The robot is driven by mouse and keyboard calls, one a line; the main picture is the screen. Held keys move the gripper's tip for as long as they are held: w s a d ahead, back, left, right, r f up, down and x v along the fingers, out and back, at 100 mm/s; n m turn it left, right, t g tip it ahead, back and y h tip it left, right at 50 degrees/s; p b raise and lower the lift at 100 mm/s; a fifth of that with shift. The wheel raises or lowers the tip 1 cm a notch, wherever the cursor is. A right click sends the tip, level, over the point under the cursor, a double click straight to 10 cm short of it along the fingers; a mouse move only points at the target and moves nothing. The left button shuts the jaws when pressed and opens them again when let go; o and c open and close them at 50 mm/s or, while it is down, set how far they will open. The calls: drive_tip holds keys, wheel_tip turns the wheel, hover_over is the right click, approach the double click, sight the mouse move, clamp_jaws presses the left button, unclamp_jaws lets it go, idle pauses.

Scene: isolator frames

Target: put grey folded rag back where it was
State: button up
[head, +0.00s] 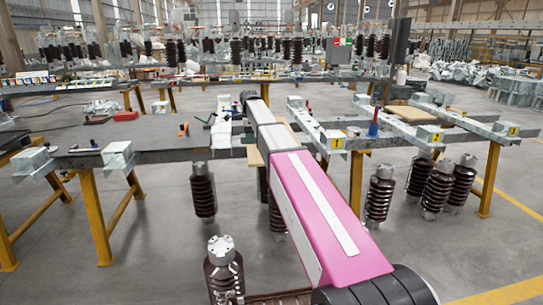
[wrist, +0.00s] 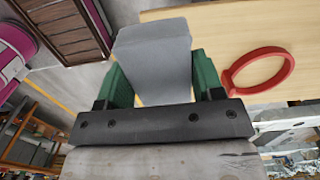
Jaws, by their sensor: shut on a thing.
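The grey folded rag (wrist: 155,55) is between the green fingers of my gripper (wrist: 162,72) in the wrist view. The gripper is shut on it, and the rag sticks out past the fingertips. A light wooden surface (wrist: 235,35) lies behind the rag and to its right. I cannot tell whether the rag touches that surface. In the head view my pink arm hides much of the middle, and I cannot make out the rag there.
A red ring (wrist: 262,70) lies on the wooden surface, right of my gripper. In the head view, steel beams (head: 390,135) on yellow legs stand on both sides of my arm. Brown ribbed insulators (head: 379,195) stand on the floor nearby. A blue bottle-like item (head: 373,124) stands on the right beams.

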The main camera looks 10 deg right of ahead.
drive_tip(key=shift+w+a+r, duration=0.1)
drive_tip(key=shift+w+r, duration=0.4)
drive_tip(key=shift+w, duration=0.2)
drive_tip(key=d+f, duration=0.2)
drive_tip(key=d, duration=0.1)
drive_tip(key=w+d+f, duration=0.1)
drive_tip(key=d+f, duration=0.1)
drive_tip(key=d, duration=0.2)
drive_tip(key=d+f, duration=0.2)
drive_tip(key=d, duration=0.2)
drive_tip(key=shift+w+d+f, duration=0.2)
drive_tip(key=shift+f, duration=2.15)
drive_tip(key=o, duration=0.9)
drive_tip(key=shift+c, duration=0.2)
